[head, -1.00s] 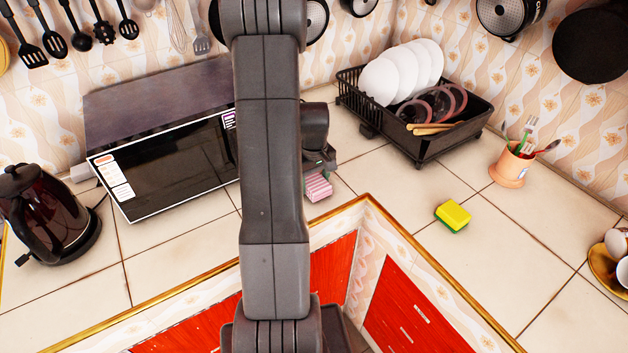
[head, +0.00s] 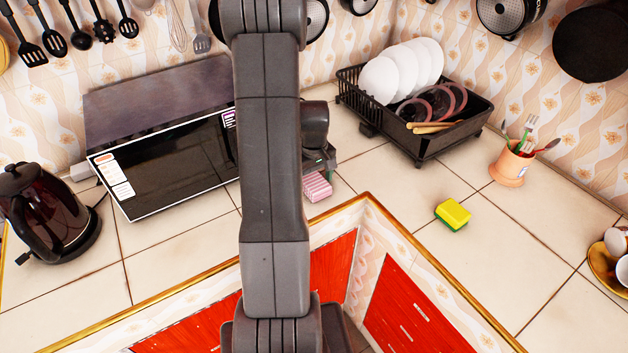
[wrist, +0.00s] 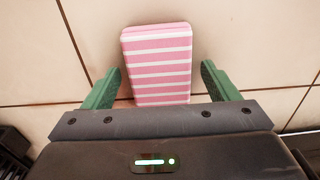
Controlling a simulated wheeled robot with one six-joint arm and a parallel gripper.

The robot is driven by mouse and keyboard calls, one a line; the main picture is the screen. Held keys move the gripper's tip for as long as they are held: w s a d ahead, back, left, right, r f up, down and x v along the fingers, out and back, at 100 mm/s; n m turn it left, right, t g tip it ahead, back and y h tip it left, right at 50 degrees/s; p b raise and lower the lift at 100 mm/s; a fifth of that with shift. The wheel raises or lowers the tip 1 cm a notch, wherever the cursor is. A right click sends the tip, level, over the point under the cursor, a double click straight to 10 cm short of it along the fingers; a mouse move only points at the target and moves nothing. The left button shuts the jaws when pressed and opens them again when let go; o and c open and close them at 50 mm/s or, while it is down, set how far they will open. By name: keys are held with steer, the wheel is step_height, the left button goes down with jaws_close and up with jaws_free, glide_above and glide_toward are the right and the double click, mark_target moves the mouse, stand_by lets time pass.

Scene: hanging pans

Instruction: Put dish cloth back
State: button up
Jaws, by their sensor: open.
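The pink and white striped dish cloth (wrist: 157,65) lies folded on the tiled counter. In the wrist view it is between and just beyond the two green fingers of my gripper (wrist: 158,85), with a gap on each side. My gripper is open and holds nothing. In the head view the cloth (head: 318,186) shows right of my arm, partly hidden by it. My gripper is mostly hidden behind my arm there.
A microwave (head: 165,155) and a kettle (head: 45,215) stand to the left. A dish rack (head: 440,135) with plates, a yellow sponge (head: 453,214) and a utensil cup (head: 510,165) are to the right. Pans (head: 590,45) hang on the wall. Counter around the sponge is clear.

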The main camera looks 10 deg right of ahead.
mark_target(314, 180)
step_height(314, 180, up, 12)
steer(key=b, duration=0.1)
steer(key=shift+f, duration=0.2)
steer(key=shift+f, duration=0.1)
stand_by(2.4)
step_height(314, 180, down, 12)
steer(key=shift+r+p, duration=0.1)
steer(key=shift+p, duration=0.5)
steer(key=shift+r, duration=0.8)
steer(key=shift+f, duration=0.1)
